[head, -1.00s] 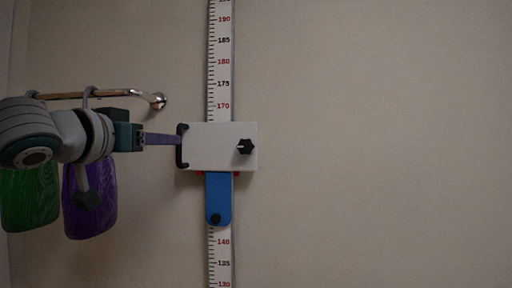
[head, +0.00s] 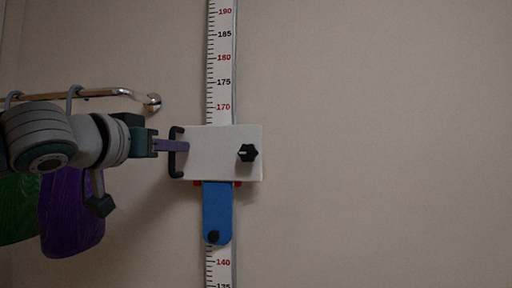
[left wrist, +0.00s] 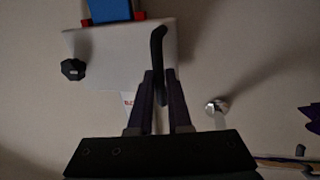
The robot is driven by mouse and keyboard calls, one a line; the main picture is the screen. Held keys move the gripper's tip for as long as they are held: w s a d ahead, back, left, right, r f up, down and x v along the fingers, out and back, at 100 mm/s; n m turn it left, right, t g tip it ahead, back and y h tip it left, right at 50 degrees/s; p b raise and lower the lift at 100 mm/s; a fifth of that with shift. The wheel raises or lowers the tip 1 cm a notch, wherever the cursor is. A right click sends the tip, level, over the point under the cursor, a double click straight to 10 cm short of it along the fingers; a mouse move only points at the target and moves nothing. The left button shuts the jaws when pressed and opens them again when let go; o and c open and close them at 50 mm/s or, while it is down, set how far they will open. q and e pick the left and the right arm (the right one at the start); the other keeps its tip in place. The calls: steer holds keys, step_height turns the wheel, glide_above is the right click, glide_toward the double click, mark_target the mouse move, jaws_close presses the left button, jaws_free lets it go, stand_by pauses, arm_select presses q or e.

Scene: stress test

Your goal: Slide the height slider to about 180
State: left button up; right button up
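The height slider is a white plate (head: 218,154) with a blue tongue (head: 217,211) below it, on a vertical measuring scale (head: 221,70). The plate's top edge sits a little below the 170 mark. A black C-shaped handle (head: 175,170) is on the plate's left side and a black knob (head: 247,153) on its right. My left gripper (head: 186,146) reaches in from the left at the handle. In the left wrist view its fingers (left wrist: 160,78) lie close on both sides of the handle (left wrist: 158,45) and look shut on it. My right gripper is not in view.
A wall rail (head: 112,93) ends in a shiny mount (head: 152,102) at the left, behind my left arm. Purple cloth (head: 72,215) and green cloth (head: 18,208) hang there. The wall right of the scale is bare.

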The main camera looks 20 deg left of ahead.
arm_select(q)
jaws_close()
stand_by(0.9)
